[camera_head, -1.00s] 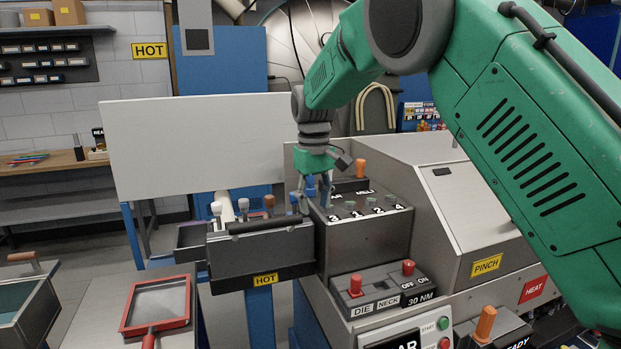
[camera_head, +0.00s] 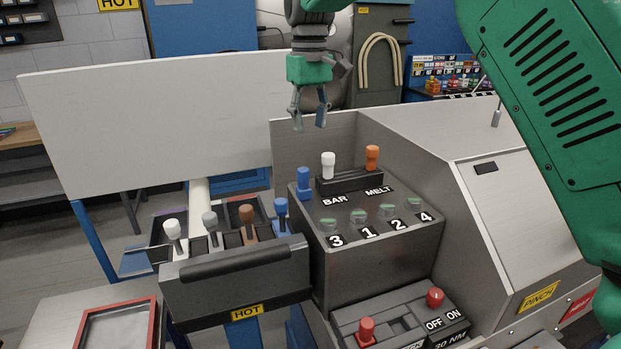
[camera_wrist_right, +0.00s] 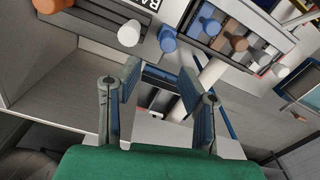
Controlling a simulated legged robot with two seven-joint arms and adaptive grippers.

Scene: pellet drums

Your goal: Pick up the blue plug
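One blue plug (camera_head: 304,181) stands upright at the left edge of the grey box marked 3, 1, 2, 4. Another blue plug (camera_head: 281,210) stands in the right end of the HOT rack (camera_head: 236,283). Both tops show in the right wrist view, the box one (camera_wrist_right: 167,38) and the rack one (camera_wrist_right: 203,25). My right gripper (camera_head: 309,122) hangs above and behind the box, fingers apart and empty. In the right wrist view the two fingers (camera_wrist_right: 160,78) are spread with nothing between them. Both blue plugs are outside the fingers. My left gripper is out of view.
White (camera_head: 173,228), grey (camera_head: 210,220) and brown (camera_head: 246,215) plugs stand in the HOT rack. A white plug (camera_head: 328,158) and an orange plug (camera_head: 372,152) stand behind the BAR and MELT labels. A grey housing (camera_head: 440,150) rises to the right.

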